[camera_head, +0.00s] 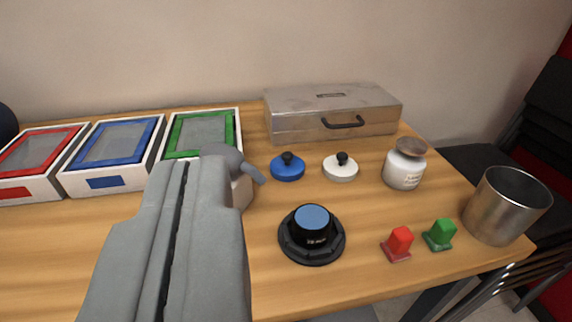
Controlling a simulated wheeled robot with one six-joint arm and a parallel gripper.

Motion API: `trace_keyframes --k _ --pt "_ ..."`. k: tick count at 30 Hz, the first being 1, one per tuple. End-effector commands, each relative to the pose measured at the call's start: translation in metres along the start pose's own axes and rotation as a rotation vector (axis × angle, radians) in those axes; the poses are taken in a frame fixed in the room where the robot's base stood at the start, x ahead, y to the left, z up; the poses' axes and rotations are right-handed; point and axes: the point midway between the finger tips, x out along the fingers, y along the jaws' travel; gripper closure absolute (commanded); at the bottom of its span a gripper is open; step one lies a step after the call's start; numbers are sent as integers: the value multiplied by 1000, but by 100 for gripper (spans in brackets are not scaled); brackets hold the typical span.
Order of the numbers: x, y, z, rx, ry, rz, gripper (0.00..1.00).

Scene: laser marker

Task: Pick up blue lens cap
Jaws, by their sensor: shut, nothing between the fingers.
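The blue lens cap (288,172) appears to be the blue disc with a black knob, lying on the wooden table (290,285) in front of the metal case. A similar white disc with a black knob (340,172) lies to its right. My gripper (188,170) fills the lower left of the view. Its two grey fingers are shut together with nothing between them. The fingertips are to the left of the blue cap and apart from it in the picture. The cap is fully visible.
A black round device with a blue top (312,218) stands nearer. A grey rounded object (245,165) is partly hidden behind my fingers. Left are framed boxes in red (40,150), blue (115,150) and green (235,130). A metal case (300,125), jar (403,170) and metal cup (500,210) stand around.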

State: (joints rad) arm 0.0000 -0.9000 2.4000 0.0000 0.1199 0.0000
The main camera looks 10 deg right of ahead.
Motion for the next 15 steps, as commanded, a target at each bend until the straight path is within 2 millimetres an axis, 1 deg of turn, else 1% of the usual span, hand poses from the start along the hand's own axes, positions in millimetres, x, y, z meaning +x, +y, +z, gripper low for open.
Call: trace_keyframes --k 5,6,8,9,11,12,14,15 --pt "0 0 0 0 0 0 100" --pt "0 0 0 0 0 0 98" --pt "1 0 0 0 -2 0 86" --pt "2 0 0 -1 -7 1 78" --pt "7 2 -1 -3 -25 4 67" --pt "12 3 -1 -5 -43 8 59" --pt "22 5 -2 -8 -80 13 47" --pt "31 7 -2 -10 -112 18 39"
